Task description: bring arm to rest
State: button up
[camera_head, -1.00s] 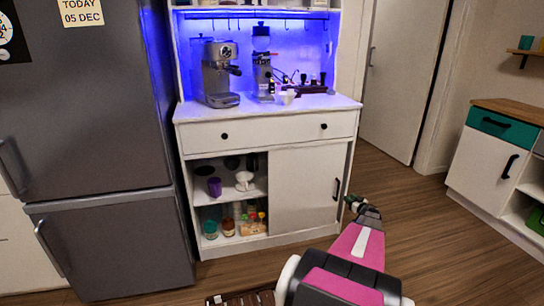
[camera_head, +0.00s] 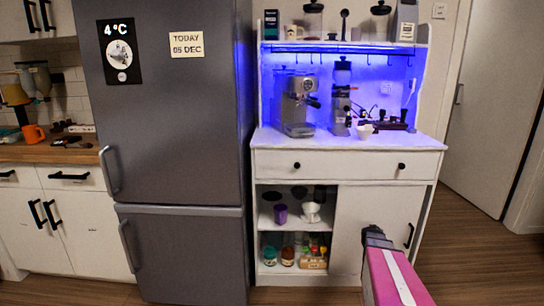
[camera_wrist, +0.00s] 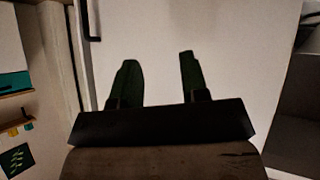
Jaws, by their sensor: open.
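My arm, with its pink and white link, reaches up from the bottom right of the head view. My gripper (camera_head: 374,232) appears there as a dark end in front of the cabinet's closed white door panel (camera_head: 368,215), left of its black handle (camera_head: 409,236). In the wrist view my gripper (camera_wrist: 159,75) has its two dark green fingers apart, with nothing between them. Beyond them is a plain pale surface (camera_wrist: 225,55). I cannot tell the distance to it.
The espresso cabinet (camera_head: 345,160) carries a coffee machine (camera_head: 298,105), a grinder (camera_head: 341,100) and a white cup (camera_head: 365,131). Its open left side holds a purple cup (camera_head: 281,213) and jars. A grey fridge (camera_head: 170,150) stands left. Floor is clear at right.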

jog(key=s+a+r+n+g+y, duration=0.1)
jog(key=s+a+g, duration=0.3)
jog(key=s+a, duration=0.8)
jog(key=s+a+r+n+g+y, duration=0.2)
jog(key=s+a, duration=0.9)
jog(key=a, duration=0.6)
jog(key=r+g+y, duration=0.1)
jog(key=g+y, duration=0.1)
jog(key=g, duration=0.1)
jog(key=shift+s+a+r, duration=0.15)
jog(key=shift+s+r, duration=0.25)
